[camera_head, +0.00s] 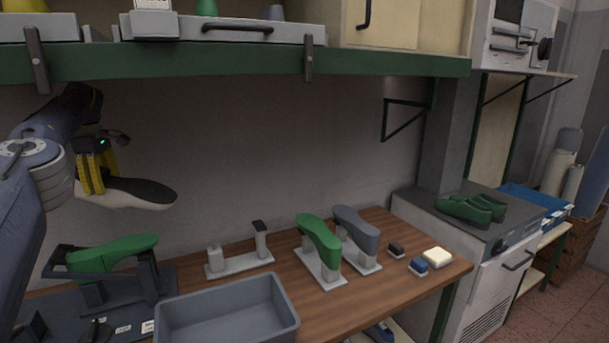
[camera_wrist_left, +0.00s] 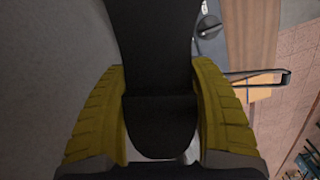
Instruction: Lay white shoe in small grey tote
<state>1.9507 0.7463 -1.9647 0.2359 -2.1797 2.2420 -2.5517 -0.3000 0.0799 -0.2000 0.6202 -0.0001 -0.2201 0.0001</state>
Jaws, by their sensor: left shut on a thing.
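The white shoe (camera_head: 125,198) with a dark sole hangs in the air at the left of the head view, sole side up. My left gripper (camera_head: 97,188) is shut on its heel end with yellow fingers. In the left wrist view the dark sole (camera_wrist_left: 155,60) runs between the two yellow fingers of the gripper (camera_wrist_left: 160,120). The small grey tote (camera_head: 228,312) stands at the front of the wooden table, below and to the right of the shoe. The visible part of its inside is empty. My right gripper is not in view.
A green last (camera_head: 112,256) sits on a dark stand left of the tote. A green last (camera_head: 318,238) and a grey last (camera_head: 357,229) stand on light holders, with an empty holder (camera_head: 238,262) beside them. A green-edged shelf (camera_head: 240,62) overhangs the table.

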